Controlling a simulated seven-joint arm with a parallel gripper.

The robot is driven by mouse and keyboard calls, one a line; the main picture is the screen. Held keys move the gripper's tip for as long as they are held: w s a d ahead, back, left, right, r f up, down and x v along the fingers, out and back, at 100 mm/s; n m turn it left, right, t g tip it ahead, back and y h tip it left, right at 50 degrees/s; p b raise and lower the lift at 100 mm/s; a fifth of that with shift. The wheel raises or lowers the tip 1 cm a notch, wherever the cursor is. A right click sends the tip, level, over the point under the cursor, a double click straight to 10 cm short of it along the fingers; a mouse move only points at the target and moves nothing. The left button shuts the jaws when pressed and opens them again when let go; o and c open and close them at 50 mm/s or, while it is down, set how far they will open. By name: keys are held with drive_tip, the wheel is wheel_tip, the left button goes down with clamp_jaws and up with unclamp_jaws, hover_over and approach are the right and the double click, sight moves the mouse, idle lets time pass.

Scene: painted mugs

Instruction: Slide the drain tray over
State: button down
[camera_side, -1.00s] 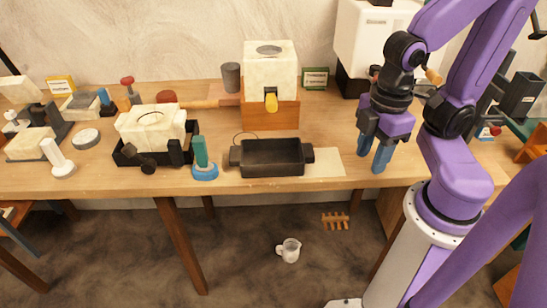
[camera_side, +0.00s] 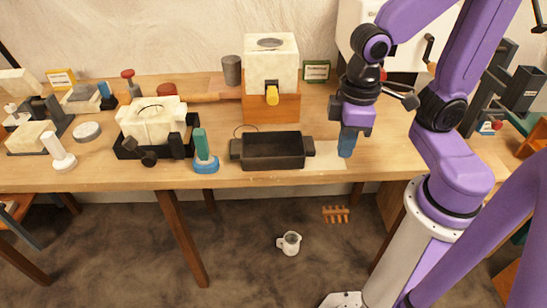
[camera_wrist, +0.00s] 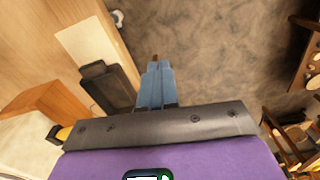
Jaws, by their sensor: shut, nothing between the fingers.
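The drain tray (camera_side: 273,163) is a dark, rectangular, open tray with a lug at each short end. It sits on the wooden table near the front edge, left of my gripper. It also shows in the wrist view (camera_wrist: 112,90), partly hidden by my gripper's body. My gripper (camera_side: 345,154) has blue fingers pointing down at the right of the tray, over or beside a pale sheet (camera_side: 328,154). In the wrist view the fingers (camera_wrist: 155,68) are together and empty. A gap shows between the fingers and the tray's right lug; I cannot tell the fingers' exact height.
A white block on a wooden box (camera_side: 271,109) with a yellow tap stands behind the tray. A blue-based holder with a green upright (camera_side: 204,152) stands close left. A white mug (camera_side: 289,243) lies on the floor. The table right of my gripper is clear.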

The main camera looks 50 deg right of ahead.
drive_tip(key=w+a+f+m, duration=0.2)
drive_tip(key=w+a+m, duration=0.1)
drive_tip(key=w+m, duration=0.5)
drive_tip(key=m, duration=0.9)
approach(274, 164)
drive_tip(key=f, duration=0.2)
drive_tip(key=s+a+f, duration=0.1)
drive_tip(key=f, duration=0.1)
drive_tip(key=a+f, duration=0.1)
drive_tip(key=f, duration=0.2)
drive_tip(key=shift+s+a, duration=0.25)
drive_tip(key=shift+s, duration=0.1)
drive_tip(key=shift+w+d, duration=0.55)
drive_tip(key=w+d, duration=0.5)
drive_tip(key=shift+w+d, duration=0.3)
